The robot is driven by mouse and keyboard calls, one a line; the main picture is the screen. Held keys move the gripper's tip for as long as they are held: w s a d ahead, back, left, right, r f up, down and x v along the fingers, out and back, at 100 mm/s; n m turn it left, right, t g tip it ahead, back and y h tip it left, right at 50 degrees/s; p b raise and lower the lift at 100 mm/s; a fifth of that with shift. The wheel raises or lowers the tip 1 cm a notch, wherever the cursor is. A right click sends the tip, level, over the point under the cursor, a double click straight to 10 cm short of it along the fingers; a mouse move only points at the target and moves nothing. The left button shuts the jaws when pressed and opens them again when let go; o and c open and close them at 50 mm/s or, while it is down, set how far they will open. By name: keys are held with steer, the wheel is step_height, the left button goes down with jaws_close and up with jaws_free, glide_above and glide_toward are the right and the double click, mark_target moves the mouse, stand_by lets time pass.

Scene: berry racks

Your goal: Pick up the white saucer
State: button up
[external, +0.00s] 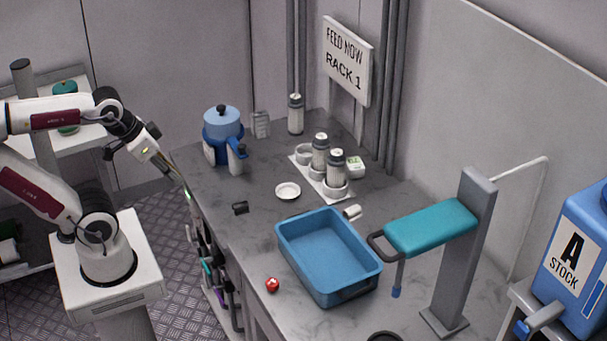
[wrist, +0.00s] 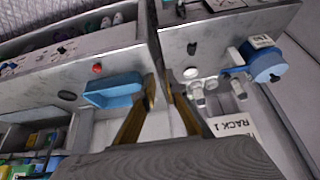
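My gripper (external: 184,187) hangs beside the counter's left edge, well apart from the saucer. In the wrist view my gripper (wrist: 160,88) has two brownish fingers with a gap between them and nothing visible in it.
A teal-topped stand (external: 430,229) rises at right.

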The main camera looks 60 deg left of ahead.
steer(key=w+a+f+m+g, duration=0.1)
steer(key=w+a+f+m, duration=0.2)
steer(key=w+f, duration=0.4)
steer(key=w+a+f+m+g, duration=0.1)
steer(key=w+a+f+m, duration=0.2)
steer(key=w+f, duration=0.4)
steer(key=w+a+f+m+g, duration=0.2)
steer(key=w+a+f+m, duration=0.2)
steer(key=w+f, duration=0.3)
steer(key=shift+w+a+f, duration=0.15)
steer(key=shift+w+a, duration=0.05)
steer(key=shift+w, duration=0.75)
steer(key=shift+w+a+f, duration=0.1)
steer(key=shift+w+a, duration=0.05)
steer(key=shift+w, duration=0.8)
steer(key=shift+w+a+f, duration=0.15)
steer(key=shift+w+a, duration=0.05)
steer(key=shift+w, duration=0.75)
steer(key=shift+w+a+r+m+t+y, duration=0.15)
steer(key=shift+w+r+m+t, duration=0.1)
steer(key=shift+w+m, duration=0.65)
steer(key=shift+w+a+r+m+t+y, duration=0.1)
steer(key=shift+w+a+r+m+t, duration=0.1)
steer(key=shift+w+m, duration=0.6)
steer(key=shift+w+a+r+m+t+y, duration=0.2)
steer(key=shift+w+m, duration=0.45)
steer(key=shift+m, duration=0.45)
